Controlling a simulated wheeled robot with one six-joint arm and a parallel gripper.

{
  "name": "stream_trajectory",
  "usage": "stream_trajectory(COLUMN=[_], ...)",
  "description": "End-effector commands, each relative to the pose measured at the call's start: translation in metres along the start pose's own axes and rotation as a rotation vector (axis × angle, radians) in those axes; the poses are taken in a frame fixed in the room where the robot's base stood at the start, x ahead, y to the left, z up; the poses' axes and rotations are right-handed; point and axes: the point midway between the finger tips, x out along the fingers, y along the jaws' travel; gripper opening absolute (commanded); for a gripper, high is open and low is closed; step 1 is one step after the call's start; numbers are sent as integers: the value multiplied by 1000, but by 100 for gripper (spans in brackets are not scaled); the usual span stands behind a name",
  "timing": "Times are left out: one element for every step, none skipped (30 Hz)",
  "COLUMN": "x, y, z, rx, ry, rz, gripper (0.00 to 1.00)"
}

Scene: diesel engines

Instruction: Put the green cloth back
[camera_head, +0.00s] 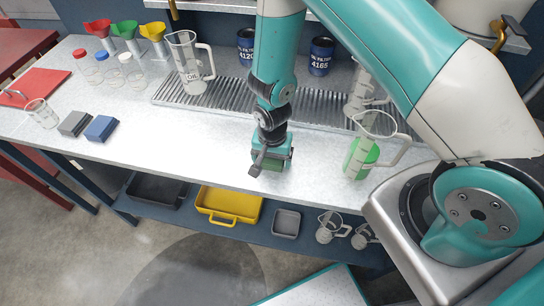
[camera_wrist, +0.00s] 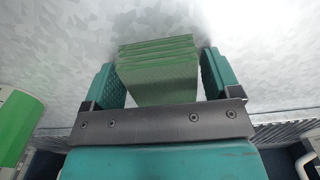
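The green cloth (camera_wrist: 160,70) is a folded, layered block. In the wrist view it lies between the two fingers of my gripper (camera_wrist: 160,80), with a narrow gap visible on the right. The fingers are wide apart and stand on either side of the cloth. In the head view my gripper (camera_head: 271,160) is low over the front edge of the worktop and hides most of the cloth (camera_head: 279,164). I cannot tell exactly whether the cloth rests on the worktop.
A grey folded cloth (camera_head: 75,123) and a blue one (camera_head: 101,128) lie at the left of the worktop (camera_head: 190,140). A jug of green liquid (camera_head: 362,155) stands close on the right. Behind is a metal grate (camera_head: 225,97) with an oil jug (camera_head: 190,65). Between, the worktop is clear.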

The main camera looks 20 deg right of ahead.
Motion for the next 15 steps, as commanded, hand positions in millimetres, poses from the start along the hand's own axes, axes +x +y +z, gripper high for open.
stream_trajectory(x=[0,0,0,0,0,0,0,-1,-1,-2,-4,-7,-8,-11,-16], y=[0,0,0,0,0,0,0,0,0,0,0,0,-1,-1,-1], z=[0,0,0,0,0,0,0,0,0,0,0,0,0,-1,-1], rx=[0,0,0,0,0,0,0,0,0,0,0,0,0,0,0], ry=[0,0,0,0,0,0,0,0,0,0,0,1,1,1,2], rz=[0,0,0,0,0,0,0,0,0,0,0,-1,-2,-2,-3], gripper=[95,95,95,95,95,95,95,95,95,95,95,95,95,95,95])
